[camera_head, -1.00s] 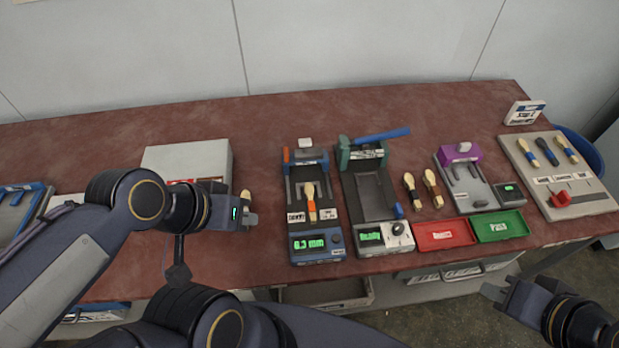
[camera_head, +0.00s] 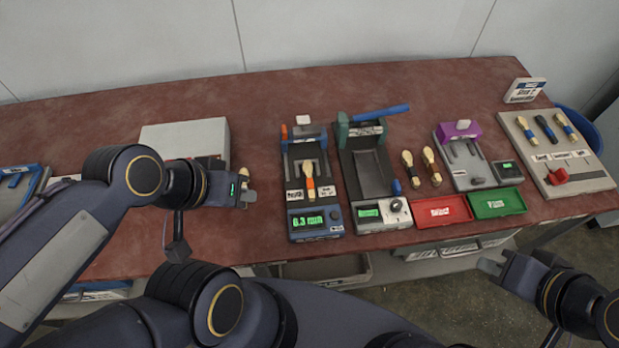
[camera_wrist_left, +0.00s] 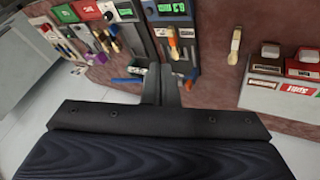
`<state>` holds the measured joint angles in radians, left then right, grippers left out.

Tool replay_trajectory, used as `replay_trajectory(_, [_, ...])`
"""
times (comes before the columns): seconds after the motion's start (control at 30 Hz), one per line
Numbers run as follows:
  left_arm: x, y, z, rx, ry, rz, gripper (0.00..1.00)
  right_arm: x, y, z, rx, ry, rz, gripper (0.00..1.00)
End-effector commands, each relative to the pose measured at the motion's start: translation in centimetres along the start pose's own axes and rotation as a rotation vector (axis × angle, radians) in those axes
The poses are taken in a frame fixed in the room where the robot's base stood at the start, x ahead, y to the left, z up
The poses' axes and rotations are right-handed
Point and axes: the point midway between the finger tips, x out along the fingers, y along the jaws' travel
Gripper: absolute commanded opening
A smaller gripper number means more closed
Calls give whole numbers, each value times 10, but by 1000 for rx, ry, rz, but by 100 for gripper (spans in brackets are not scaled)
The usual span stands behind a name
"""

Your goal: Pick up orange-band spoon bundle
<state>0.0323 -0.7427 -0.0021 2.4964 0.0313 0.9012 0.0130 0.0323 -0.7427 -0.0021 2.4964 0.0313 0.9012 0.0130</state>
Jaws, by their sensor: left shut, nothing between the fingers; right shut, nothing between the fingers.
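The orange-band spoon bundle (camera_head: 310,187) lies in the blue fixture (camera_head: 314,222), whose display reads about 6.3 mm. In the left wrist view the orange-band bundle (camera_wrist_left: 172,40) appears beyond my fingers, near the top. My left gripper (camera_head: 249,195) is shut and empty, left of the blue fixture and apart from the bundle. Its closed fingers show in the left wrist view (camera_wrist_left: 160,84). Another pale bundle (camera_head: 243,173) is partly hidden behind the left gripper; it also shows in the wrist view (camera_wrist_left: 235,45). My right gripper (camera_head: 490,266) is shut and empty, in front of the table's edge.
A green press (camera_head: 372,170) with a blue lever stands right of the blue fixture. Two bundles (camera_head: 430,168) lie beside it. Red (camera_head: 442,210) and green (camera_head: 497,202) trays sit at the front. A holder (camera_head: 548,165) with several bundles is far right. A light box (camera_head: 185,140) stands at left.

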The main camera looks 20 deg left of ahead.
Motion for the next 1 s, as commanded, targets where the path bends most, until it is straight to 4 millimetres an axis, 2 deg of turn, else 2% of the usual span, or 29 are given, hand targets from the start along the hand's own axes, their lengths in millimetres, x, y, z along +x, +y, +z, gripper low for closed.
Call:
replay_trajectory(0.4, [0, 0, 0, 0, 0, 0, 0, 0, 0, 0, 0, 0, 0, 0])
replay_trajectory(0.57, [2, -1, -4, -7, -14, -6, 20, 1, 0, 1, 0, 0, 0, 0])
replay_trajectory(0.7, [12, -6, -20, -42, -71, -37, 38, 5, 2, 2, 0, 0, 0, 0])
replay_trajectory(0.73, [16, -7, -25, -53, -88, -49, 40, 6, 3, 3, 0, 0, 0, 0])
replay_trajectory(0.87, [39, -12, -51, -104, -160, -106, 40, 11, 5, 6, 0, 0, 0, 0])
replay_trajectory(1.0, [72, -16, -77, -155, -227, -174, 40, 16, 7, 8, 0, 0, 0, 0])
